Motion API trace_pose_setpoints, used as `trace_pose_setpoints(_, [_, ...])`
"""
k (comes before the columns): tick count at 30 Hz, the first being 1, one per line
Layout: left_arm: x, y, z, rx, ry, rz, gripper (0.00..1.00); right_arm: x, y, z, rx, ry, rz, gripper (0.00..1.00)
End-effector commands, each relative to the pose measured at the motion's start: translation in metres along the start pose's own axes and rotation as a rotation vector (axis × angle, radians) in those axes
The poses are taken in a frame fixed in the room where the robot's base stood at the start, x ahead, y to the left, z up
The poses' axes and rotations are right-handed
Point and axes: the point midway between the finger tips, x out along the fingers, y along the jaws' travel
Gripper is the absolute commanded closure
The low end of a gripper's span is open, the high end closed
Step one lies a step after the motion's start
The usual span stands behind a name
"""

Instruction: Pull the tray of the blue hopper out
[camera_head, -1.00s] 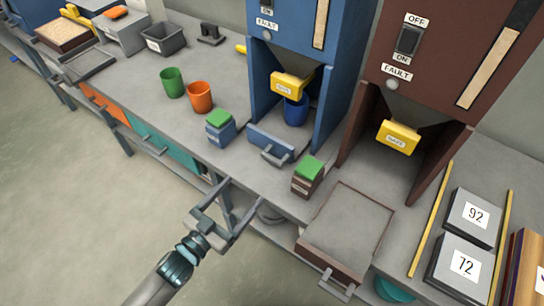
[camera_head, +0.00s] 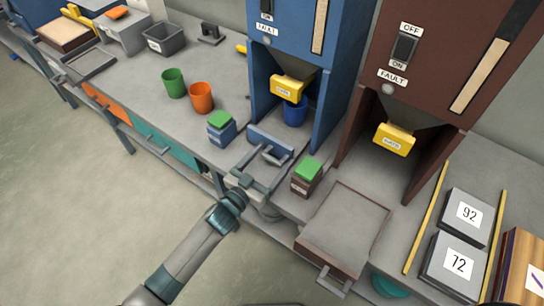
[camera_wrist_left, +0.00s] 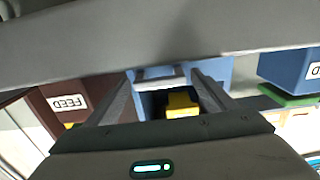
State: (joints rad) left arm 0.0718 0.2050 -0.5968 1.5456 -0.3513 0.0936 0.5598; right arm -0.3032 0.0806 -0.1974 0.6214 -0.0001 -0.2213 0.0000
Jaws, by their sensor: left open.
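The blue hopper (camera_head: 338,90) stands at the back of the bench. Its blue tray (camera_head: 266,137) sits pushed in at the hopper's base, with a grey handle (camera_head: 276,156) on its front. My left gripper (camera_head: 264,166) is open at the bench's front edge, its fingers pointing at the handle. In the left wrist view the open fingers (camera_wrist_left: 163,88) reach toward the tray, and the handle (camera_wrist_left: 160,74) appears between their tips. I cannot tell whether they touch it. My right gripper is not in view.
A blue block with green top (camera_head: 221,130) stands left of the tray; a brown one (camera_head: 306,178) stands right. A blue cup (camera_head: 295,111) is under the hopper's yellow gate (camera_head: 288,88). The brown hopper's tray (camera_head: 344,230) sticks out over the bench edge.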

Motion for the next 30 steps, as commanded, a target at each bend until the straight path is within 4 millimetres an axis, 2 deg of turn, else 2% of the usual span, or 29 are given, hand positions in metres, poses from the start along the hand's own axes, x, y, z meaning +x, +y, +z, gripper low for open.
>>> trace_pose_setpoints(11, [0.003, 0.000, 0.000, 0.000, 0.000, 0.001, 0.23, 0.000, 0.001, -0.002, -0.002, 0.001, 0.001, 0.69])
trace_pose_setpoints(18, [0.003, 0.000, 0.000, 0.000, 0.000, 0.001, 0.80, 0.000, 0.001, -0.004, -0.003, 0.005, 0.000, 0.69])
trace_pose_setpoints(25, [-0.001, 0.000, 0.000, 0.000, -0.001, 0.001, 0.82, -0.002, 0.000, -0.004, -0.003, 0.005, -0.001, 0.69])
trace_pose_setpoints(30, [-0.016, 0.001, -0.001, -0.001, -0.002, 0.002, 0.82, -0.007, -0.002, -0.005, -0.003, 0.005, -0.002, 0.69])
